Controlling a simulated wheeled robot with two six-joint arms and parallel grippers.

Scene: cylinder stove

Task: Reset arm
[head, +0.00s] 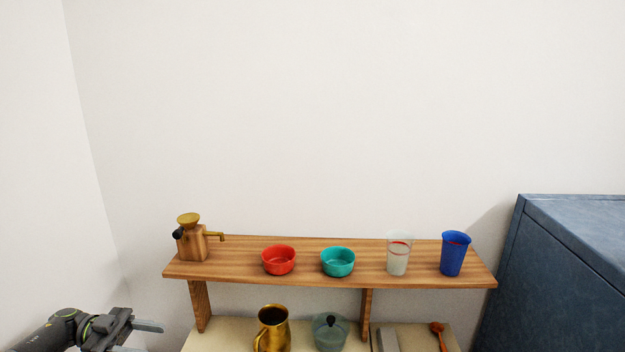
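My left gripper (141,337) is at the bottom left of the head view, in front of the left wall. Its two fingers point right and are spread apart, with nothing between them. It is left of the wooden shelf (225,271) and touches nothing that I can see. The lower finger is partly cut off by the bottom edge. My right gripper and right arm are not in view.
On the shelf stand a wooden grinder (193,243), a red bowl (279,266), a teal bowl (338,268), a clear cup (398,262) and a blue cup (453,262). Below are a brass pitcher (271,335) and a glass lidded pot (329,339). A blue cabinet (560,280) stands right.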

